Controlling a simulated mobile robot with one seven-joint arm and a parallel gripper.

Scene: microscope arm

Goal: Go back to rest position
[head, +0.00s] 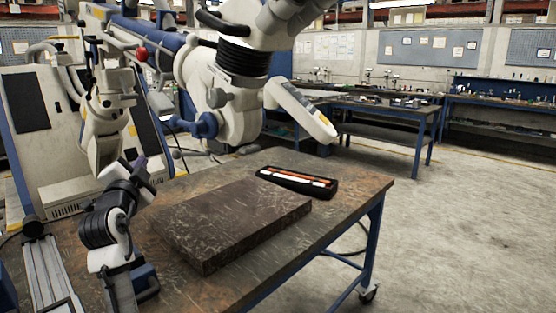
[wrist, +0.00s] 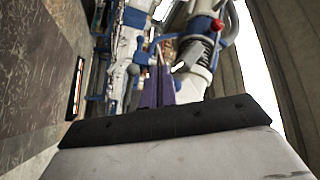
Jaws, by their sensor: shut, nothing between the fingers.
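My gripper (head: 139,165) is at the left of the head view, above the left part of the worktable (head: 335,232). Its purple fingers show end-on in the wrist view (wrist: 158,90), close together and with nothing between them. It touches nothing that I can see. The large white and blue microscope arm (head: 222,100) hangs over the back of the table. In the wrist view the microscope arm (wrist: 203,45) stands beyond the fingertips.
A dark rectangular slab (head: 235,220) lies on the table, right of my gripper. Behind it is a black tray (head: 290,188) holding orange and white tools. A white cabinet (head: 55,180) stands behind at the left. The floor right of the table is clear.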

